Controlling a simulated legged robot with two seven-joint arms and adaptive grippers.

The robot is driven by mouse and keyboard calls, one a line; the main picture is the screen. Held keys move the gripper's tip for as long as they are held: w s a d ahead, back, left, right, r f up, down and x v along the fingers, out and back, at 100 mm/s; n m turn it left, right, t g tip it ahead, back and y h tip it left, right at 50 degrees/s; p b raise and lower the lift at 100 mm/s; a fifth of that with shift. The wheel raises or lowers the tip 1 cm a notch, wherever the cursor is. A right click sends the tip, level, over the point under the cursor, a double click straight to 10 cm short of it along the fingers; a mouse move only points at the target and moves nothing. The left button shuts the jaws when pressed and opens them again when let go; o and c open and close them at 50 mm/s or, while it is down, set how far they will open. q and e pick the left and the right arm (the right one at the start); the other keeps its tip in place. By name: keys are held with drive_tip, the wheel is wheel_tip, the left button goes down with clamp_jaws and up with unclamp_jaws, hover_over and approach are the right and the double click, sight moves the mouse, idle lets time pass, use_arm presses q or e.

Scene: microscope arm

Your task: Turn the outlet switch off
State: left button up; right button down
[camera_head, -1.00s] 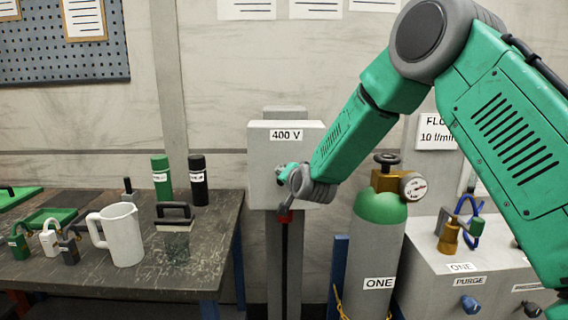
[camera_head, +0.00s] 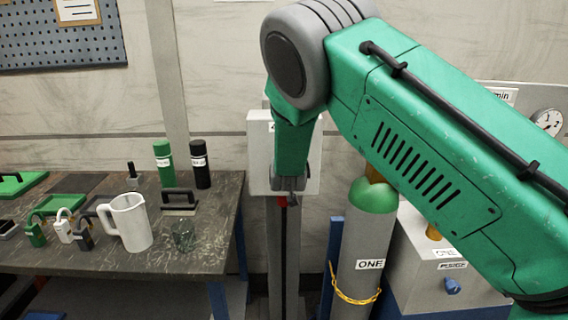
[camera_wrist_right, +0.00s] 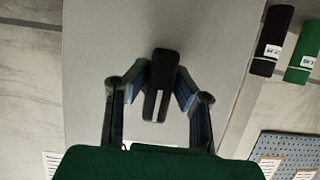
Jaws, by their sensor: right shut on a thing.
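The outlet is a grey box (camera_head: 259,158) on a grey post in the middle of the head view, mostly behind my right arm. Its switch, a black elongated handle (camera_wrist_right: 157,88), shows in the right wrist view against the box's grey face (camera_wrist_right: 215,45). My right gripper (camera_wrist_right: 160,92) has one finger on each side of the handle and is shut on it. In the head view the gripper is largely hidden behind my arm, low on the box front. A red part (camera_head: 282,202) shows just under the box. My left gripper is not in view.
A gas cylinder (camera_head: 362,235) with a yellow chain stands right of the post. A dark workbench (camera_head: 95,262) at left carries a white jug (camera_head: 131,222), padlocks, a glass, and green (camera_head: 164,165) and black (camera_head: 200,168) cylinders. A grey panel box (camera_head: 425,272) stands at right.

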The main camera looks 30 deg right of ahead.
drive_tip(key=shift+w+r, duration=0.2)
drive_tip(key=shift+r, duration=0.2)
drive_tip(key=c, duration=1.4)
unclamp_jaws()
drive_tip(key=shift+f, duration=0.2)
drive_tip(key=shift+s, duration=0.15)
drive_tip(key=shift+s+a+r, duration=0.15)
drive_tip(key=shift+s+a, duration=0.05)
drive_tip(key=shift+s, duration=0.05)
drive_tip(key=v, duration=1.1)
drive_tip(key=shift+a, duration=0.15)
